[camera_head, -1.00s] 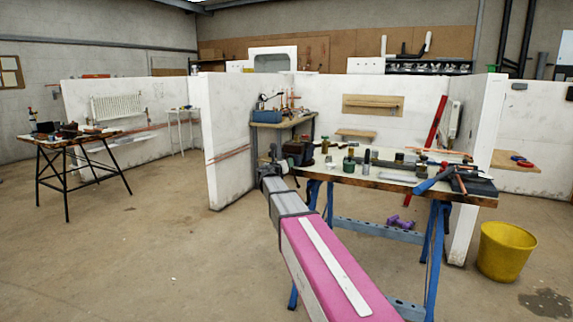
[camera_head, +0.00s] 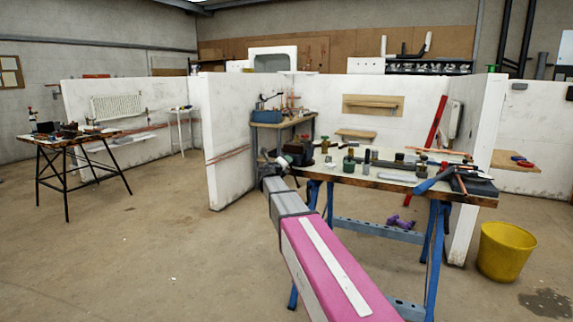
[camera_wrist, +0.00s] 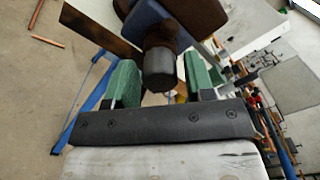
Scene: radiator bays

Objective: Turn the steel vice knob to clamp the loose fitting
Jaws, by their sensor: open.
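The vice (camera_head: 299,152) is a dark blue and brown block at the left end of the workbench. It fills the top of the wrist view (camera_wrist: 155,22). Its knob (camera_wrist: 159,66), a dark grey cylinder, points toward my gripper. My gripper (camera_wrist: 161,75) has two green fingers, open, one on each side of the knob. A gap shows on both sides, so it is not gripped. In the head view my gripper (camera_head: 266,163) is small and close to the vice's left side. I cannot make out the loose fitting in either view.
The workbench (camera_head: 400,183) has blue legs and holds several fittings and tools. A yellow bucket (camera_head: 506,250) stands at its right. A white partition (camera_head: 229,140) rises behind my gripper. Another tool table (camera_head: 72,140) is far left. The floor between is clear.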

